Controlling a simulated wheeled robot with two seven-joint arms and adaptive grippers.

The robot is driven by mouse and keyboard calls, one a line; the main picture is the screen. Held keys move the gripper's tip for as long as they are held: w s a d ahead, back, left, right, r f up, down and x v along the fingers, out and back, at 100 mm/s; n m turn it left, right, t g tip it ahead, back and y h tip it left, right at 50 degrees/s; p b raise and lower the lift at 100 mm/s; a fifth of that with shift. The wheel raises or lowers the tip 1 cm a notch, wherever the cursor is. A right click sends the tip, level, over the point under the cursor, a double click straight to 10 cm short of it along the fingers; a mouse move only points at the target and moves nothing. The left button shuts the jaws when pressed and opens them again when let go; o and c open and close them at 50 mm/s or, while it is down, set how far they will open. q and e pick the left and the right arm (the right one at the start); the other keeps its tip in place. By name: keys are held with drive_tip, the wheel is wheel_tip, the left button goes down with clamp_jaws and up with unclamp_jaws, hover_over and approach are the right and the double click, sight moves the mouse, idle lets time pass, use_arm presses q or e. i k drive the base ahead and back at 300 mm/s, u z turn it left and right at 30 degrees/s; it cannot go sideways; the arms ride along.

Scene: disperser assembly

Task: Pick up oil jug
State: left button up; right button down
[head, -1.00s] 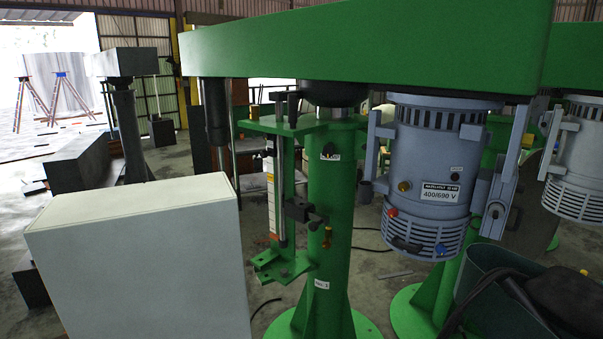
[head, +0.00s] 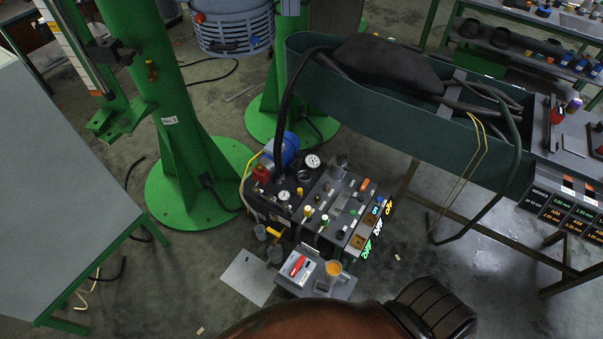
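A small cup-like vessel with amber contents (head: 333,268), which looks like the oil jug, stands upright on a low grey unit (head: 318,286) on the floor, in the lower middle of the head view. It is small, so its handle and details are hard to make out. Neither of my grippers can be made out in the head view. A rounded reddish-brown part and a dark ribbed part, apparently mine, cover the bottom edge. Nothing of mine touches the vessel in view.
A dark control box (head: 325,205) with gauges, knobs and lit labels stands behind the vessel. A green column (head: 160,110) rises at left beside a grey-topped table (head: 60,190). A dark green trough (head: 380,105) with hoses crosses the right. Bare floor (head: 400,285) lies right of the vessel.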

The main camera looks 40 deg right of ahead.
sight(333, 269)
drive_tip(key=k, duration=0.65)
drive_tip(key=u, duration=0.65)
drive_tip(key=i, duration=1.8)
drive_tip(key=z, duration=3.05)
drive_tip(key=k, duration=0.75)
drive_tip(key=z, duration=0.35)
